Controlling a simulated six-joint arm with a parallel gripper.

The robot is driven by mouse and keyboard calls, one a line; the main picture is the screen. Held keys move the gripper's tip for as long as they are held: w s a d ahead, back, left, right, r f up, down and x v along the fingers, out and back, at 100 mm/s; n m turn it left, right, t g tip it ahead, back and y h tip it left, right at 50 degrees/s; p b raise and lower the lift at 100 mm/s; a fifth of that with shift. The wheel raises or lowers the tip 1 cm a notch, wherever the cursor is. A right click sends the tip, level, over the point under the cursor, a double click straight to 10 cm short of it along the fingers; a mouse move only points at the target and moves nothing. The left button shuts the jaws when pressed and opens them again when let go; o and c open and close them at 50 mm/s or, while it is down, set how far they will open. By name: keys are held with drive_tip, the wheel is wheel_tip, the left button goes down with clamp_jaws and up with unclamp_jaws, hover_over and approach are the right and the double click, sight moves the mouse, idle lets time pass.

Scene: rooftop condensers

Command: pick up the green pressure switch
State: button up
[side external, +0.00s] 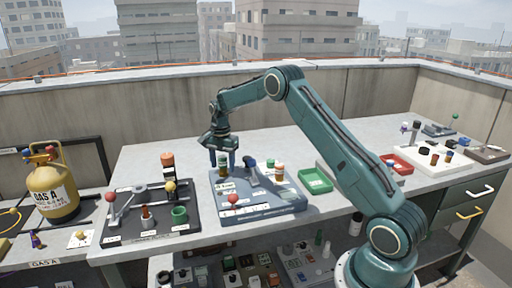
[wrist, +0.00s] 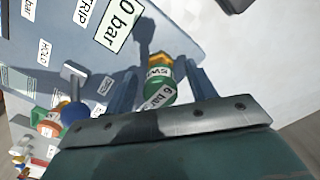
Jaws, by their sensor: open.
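In the side view my gripper (side external: 222,160) points down over the back left of the blue-grey panel (side external: 275,207). There the fingers largely hide the switch.
The panel also holds a red-knobbed lever (side external: 233,198), a dark blue handle (side external: 248,164) and an orange-and-white part (side external: 280,171). A dark board (side external: 150,227) with fittings lies left. A green tray (side external: 315,181) lies right. A yellow gas cylinder (side external: 54,193) stands far left.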

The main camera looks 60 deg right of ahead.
sight(222, 157)
drive_tip(key=c, duration=1.2)
drive_tip(key=shift+o, duration=0.2)
drive_tip(key=shift+r, duration=0.1)
wheel_tip(222, 157, up, 20)
idle(0.4)
